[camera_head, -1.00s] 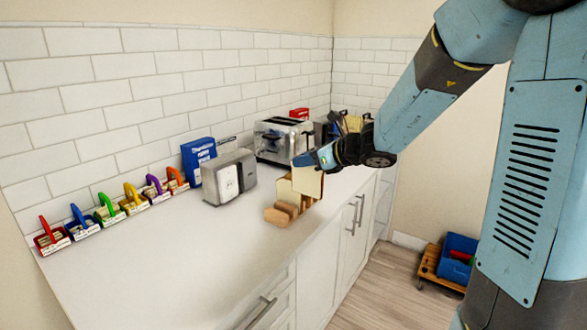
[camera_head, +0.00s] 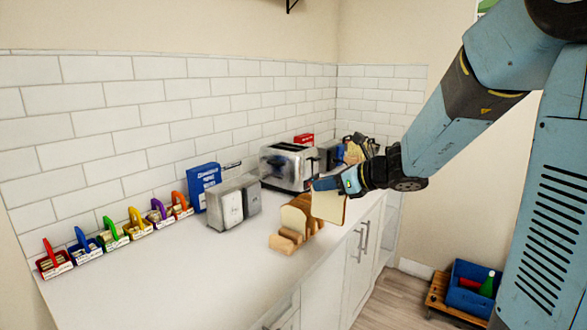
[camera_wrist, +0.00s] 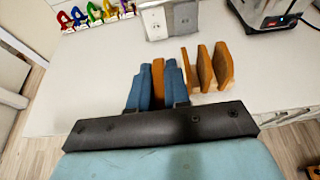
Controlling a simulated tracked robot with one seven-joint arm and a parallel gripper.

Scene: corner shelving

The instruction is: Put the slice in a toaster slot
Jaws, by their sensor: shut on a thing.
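My gripper (camera_head: 338,184) is shut on a bread slice (camera_head: 328,207), which hangs upright below the fingers at the counter's front edge. In the wrist view the slice (camera_wrist: 158,76) shows edge-on between the two blue fingers of my gripper (camera_wrist: 159,82). The silver toaster (camera_head: 288,167) stands further back against the tiled wall, left of my gripper. A corner of the toaster (camera_wrist: 270,14) shows at the upper right of the wrist view. The rest of the cut bread (camera_head: 294,219) sits on the counter just left of the held slice.
A grey and white boxy appliance (camera_head: 233,202) and a blue box (camera_head: 202,184) stand left of the toaster. Several coloured-handled caddies (camera_head: 113,233) line the wall. The white counter (camera_head: 190,280) is clear at the front left. A blue crate (camera_head: 470,287) is on the floor.

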